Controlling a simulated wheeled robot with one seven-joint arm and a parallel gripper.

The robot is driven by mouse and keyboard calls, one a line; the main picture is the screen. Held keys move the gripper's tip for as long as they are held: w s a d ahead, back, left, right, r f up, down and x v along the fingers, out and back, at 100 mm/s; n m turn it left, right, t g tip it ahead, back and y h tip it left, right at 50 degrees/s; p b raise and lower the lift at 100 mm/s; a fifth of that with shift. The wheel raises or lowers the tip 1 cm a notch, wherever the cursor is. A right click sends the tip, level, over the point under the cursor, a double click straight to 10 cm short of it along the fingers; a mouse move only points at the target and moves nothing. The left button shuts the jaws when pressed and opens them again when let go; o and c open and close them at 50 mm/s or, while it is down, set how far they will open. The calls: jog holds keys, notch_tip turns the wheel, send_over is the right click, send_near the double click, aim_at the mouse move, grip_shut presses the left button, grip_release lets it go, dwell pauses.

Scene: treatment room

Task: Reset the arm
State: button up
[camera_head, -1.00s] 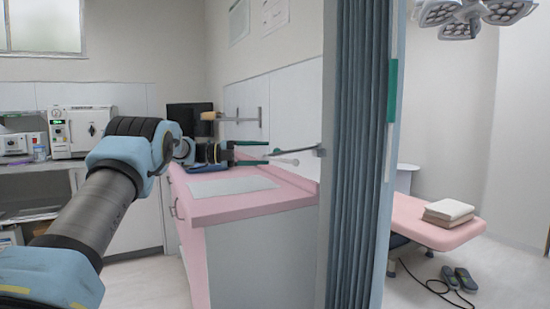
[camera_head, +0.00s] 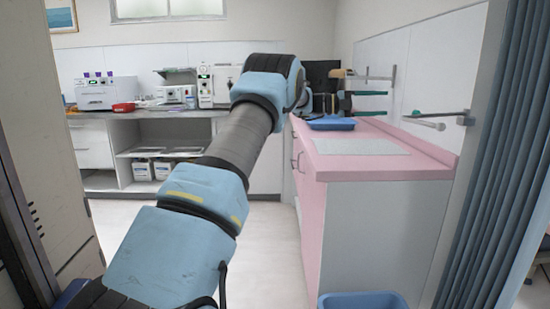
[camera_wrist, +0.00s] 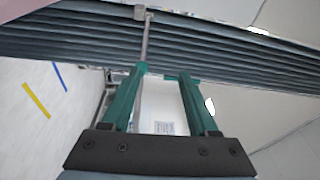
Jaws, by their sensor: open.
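My gripper (camera_head: 382,103) has two green fingers and is level with the space above the pink counter, towards its wall side. In the wrist view my gripper (camera_wrist: 164,72) is open, its fingers apart, with nothing between them. My blue and black arm reaches up from the bottom left of the head view, its elbow high in the middle and partly hiding the wrist.
A pink-topped counter (camera_head: 440,172) bears a pale mat (camera_head: 362,147) and a blue tray (camera_head: 331,124). A wall-mounted rod (camera_head: 432,116) juts out near my gripper. A grey curtain (camera_head: 500,150) hangs at right. A blue bin (camera_head: 362,300) stands below. Floor left of the counter looks clear.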

jog(key=w+a+r+n+t+h+p, duration=0.1)
jog(key=w+a+r+n+t, duration=0.5)
jog(key=n+t, duration=0.35)
jog(key=w+a+f+n+t+y+p, duration=0.1)
jog(key=w+a+f+n+t+y, duration=0.2)
jog(key=a+n+y, duration=0.4)
jog(key=w+a+f+n+t+y+p, duration=0.1)
jog(key=w+a+n+t+y+p, duration=0.1)
jog(key=a+n+t, duration=0.5)
jog(key=s+a+f+n+g+y+p, duration=0.1)
jog(key=s+a+f+n+g+y, duration=0.15)
jog(key=s+a+f+y, duration=0.35)
jog(key=s+a+f+n+g+y, duration=0.1)
jog(key=s+a+f+n, duration=0.25)
jog(key=a, duration=0.45)
jog(key=s+a+f+n+g+y, duration=0.1)
jog(key=s+a+f+n+g, duration=0.1)
jog(key=s, duration=0.8)
jog(key=s+a+f+n+g+y+p, duration=0.1)
jog(key=s+a+f+n+g, duration=0.2)
jog(key=s, duration=0.7)
jog(key=s+a+f+n+g+p, duration=0.1)
jog(key=s+a+f+g, duration=0.3)
jog(key=s, duration=0.6)
jog(key=shift+s+a+n+y, duration=0.25)
jog(key=shift+a+n+y, duration=0.2)
jog(key=shift+n, duration=0.4)
